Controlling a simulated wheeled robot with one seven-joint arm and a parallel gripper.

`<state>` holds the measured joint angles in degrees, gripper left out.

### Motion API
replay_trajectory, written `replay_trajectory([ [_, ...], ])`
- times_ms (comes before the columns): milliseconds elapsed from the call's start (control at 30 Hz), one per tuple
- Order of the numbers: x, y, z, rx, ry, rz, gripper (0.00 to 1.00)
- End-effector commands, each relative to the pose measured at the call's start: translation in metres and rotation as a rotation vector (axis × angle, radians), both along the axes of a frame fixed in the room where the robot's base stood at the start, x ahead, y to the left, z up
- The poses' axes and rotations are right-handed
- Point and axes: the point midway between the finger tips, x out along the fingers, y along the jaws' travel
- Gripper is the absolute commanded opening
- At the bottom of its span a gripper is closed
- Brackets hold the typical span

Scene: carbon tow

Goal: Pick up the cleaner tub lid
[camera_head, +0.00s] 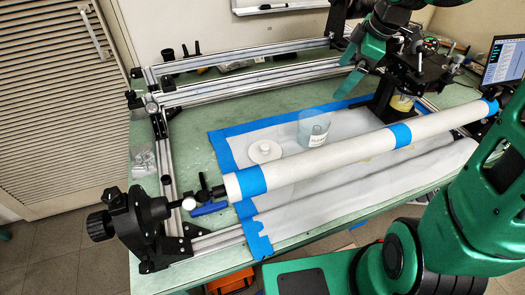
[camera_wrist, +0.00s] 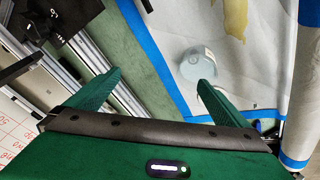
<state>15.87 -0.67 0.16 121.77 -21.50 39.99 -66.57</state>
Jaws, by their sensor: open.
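The cleaner tub lid (camera_head: 265,150) is a white round disc with a raised knob, lying flat on the white sheet left of the tub. The cleaner tub (camera_head: 314,130) is a clear bluish cylinder with a label, standing upright. In the wrist view, a pale blue-grey round thing (camera_wrist: 196,62), which looks like the tub from above, is beyond the right finger. I cannot clearly make out the lid there. My gripper (camera_head: 347,66) is open and empty, above and behind the tub, well apart from the lid. Its two green fingers also show in the wrist view (camera_wrist: 160,80).
A long white roller (camera_head: 320,155) with blue tape bands crosses in front of the lid and tub. Metal rails (camera_head: 240,92) run behind. Blue tape (camera_head: 222,152) edges the sheet.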

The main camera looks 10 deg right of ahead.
Motion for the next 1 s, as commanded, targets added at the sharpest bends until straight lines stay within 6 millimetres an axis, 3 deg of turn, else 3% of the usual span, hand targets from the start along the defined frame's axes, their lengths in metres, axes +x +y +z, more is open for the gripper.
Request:
replay_trajectory([
  [33,-0.004,0.036,-0.021,0.012,0.055,0.115,1.00],
  [100,-0.015,0.080,-0.043,0.032,0.115,0.271,1.00],
  [200,-0.033,0.129,-0.063,0.061,0.175,0.450,1.00],
  [300,-0.048,0.159,-0.073,0.085,0.210,0.568,1.00],
  [500,-0.060,0.182,-0.089,0.102,0.232,0.645,1.00],
  [733,-0.062,0.192,-0.120,0.102,0.231,0.640,1.00],
  [1000,-0.064,0.198,-0.137,0.100,0.231,0.637,1.00],
])
